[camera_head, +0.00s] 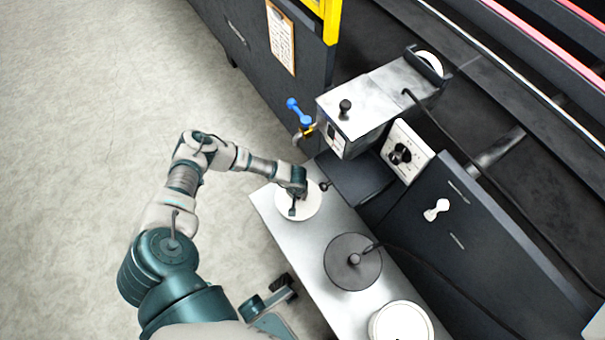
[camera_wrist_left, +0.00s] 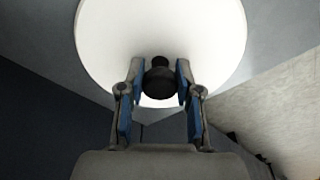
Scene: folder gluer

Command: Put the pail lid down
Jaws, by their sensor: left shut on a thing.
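The pail lid is a white disc (camera_head: 310,203) with a black knob, at the far end of the metal shelf (camera_head: 270,205) in the head view. In the left wrist view, the lid (camera_wrist_left: 160,30) fills the top middle. My left gripper (camera_head: 293,205) is over the lid. In the left wrist view, its blue-padded fingers (camera_wrist_left: 159,82) are shut on the black knob (camera_wrist_left: 159,78). I cannot tell whether the lid touches the shelf.
A dark round lid or pot (camera_head: 345,273) with a knob sits mid-shelf, and a white round container (camera_head: 400,322) stands at the near end. A metal box (camera_head: 370,100) with a blue-handled valve (camera_head: 298,110) is beyond. The dark machine panel (camera_head: 480,235) borders the shelf's right side.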

